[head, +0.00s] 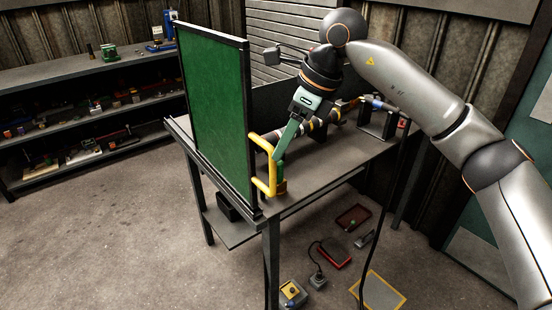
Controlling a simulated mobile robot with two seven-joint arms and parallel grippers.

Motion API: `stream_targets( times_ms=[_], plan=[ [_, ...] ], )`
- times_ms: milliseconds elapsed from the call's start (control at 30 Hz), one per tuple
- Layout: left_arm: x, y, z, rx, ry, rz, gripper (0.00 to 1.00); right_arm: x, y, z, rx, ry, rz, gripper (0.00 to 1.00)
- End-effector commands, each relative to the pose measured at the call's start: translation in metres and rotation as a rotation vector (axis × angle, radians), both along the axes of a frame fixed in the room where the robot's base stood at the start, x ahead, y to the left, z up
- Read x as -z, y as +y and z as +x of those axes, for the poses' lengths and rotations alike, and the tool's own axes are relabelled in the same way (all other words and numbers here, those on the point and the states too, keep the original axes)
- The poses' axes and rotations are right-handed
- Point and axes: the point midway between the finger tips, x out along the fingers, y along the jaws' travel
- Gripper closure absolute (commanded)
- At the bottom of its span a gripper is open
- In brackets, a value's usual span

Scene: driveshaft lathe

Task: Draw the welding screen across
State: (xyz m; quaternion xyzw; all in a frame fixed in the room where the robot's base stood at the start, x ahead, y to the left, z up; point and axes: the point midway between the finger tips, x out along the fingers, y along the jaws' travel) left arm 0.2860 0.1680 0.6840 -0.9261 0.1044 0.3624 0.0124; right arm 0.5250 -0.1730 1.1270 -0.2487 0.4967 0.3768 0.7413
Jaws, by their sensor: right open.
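The welding screen (215,100) is a green panel in a dark frame. It stands upright along the left edge of the dark workbench (320,175). A yellow handle (270,165) sticks out from the lower right side of its frame. My right gripper (279,160) reaches down from the upper right, its green fingers at the handle. The gripper is open; whether a finger touches the handle I cannot tell. My left gripper is not in view.
A driveshaft-like bar (318,125) lies on the bench behind my right gripper. Shelves (80,95) with small parts stand at the left wall. A red tray (352,217), a pedal (318,280) and a yellow-edged mat (380,292) lie on the floor. The floor at left is clear.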

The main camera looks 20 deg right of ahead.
Motion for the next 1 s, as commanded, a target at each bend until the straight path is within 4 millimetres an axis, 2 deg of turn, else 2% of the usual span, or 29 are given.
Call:
stream_targets(
  times_ms=[100,333,1000],
  plan=[
    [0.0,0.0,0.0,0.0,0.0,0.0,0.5,-0.025,-0.008,-0.005,0.001,-0.005,0.002,0.5],
    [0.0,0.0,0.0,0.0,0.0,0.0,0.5,-0.052,-0.017,-0.012,0.0,-0.002,0.001,0.5],
    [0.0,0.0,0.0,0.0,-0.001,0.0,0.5,-0.056,-0.019,-0.014,0.0,0.0,0.0,0.5]
  ],
)
